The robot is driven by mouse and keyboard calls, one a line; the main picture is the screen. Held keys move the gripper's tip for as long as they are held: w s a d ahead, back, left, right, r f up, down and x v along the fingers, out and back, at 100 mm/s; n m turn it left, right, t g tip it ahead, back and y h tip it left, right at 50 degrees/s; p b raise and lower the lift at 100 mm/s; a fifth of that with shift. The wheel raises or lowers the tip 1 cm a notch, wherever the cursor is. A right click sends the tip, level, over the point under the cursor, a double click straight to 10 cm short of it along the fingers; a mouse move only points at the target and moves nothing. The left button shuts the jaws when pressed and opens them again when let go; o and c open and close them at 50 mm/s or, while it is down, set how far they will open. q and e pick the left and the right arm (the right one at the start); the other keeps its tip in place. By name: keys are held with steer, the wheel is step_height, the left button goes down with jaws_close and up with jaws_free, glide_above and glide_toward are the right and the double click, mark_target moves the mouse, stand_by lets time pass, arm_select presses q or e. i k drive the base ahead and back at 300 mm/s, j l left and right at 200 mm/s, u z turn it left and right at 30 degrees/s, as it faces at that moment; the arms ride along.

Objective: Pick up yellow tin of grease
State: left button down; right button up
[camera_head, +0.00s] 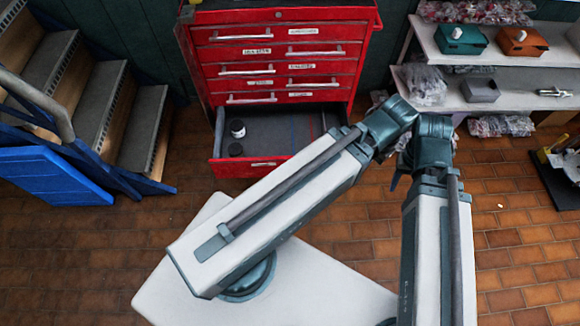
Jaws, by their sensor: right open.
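I see no yellow tin of grease in the head view; my arm links hide part of the floor and the drawer's right side. The open bottom drawer (262,163) of the red cabinet holds a dark jar with a light label (237,129) and another small dark object (236,150). A small part of what seems to be my right gripper (395,178) shows between the arm links, right of the drawer; its fingers are mostly hidden. I see nothing held there. My left gripper is not in view.
The red cabinet (275,15) stands at the back. Blue-framed steps (95,105) stand left. Shelves (490,97) at right hold teal and orange boxes, bagged parts and a grey tray. A dark stand with a yellowish part (545,155) is far right. Brick floor is open between.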

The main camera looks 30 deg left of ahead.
mark_target(234, 150)
steer(key=j+u, duration=0.1)
steer(key=u, duration=0.7)
steer(key=i+j+u, duration=0.1)
steer(key=u, duration=0.75)
steer(key=i, duration=0.05)
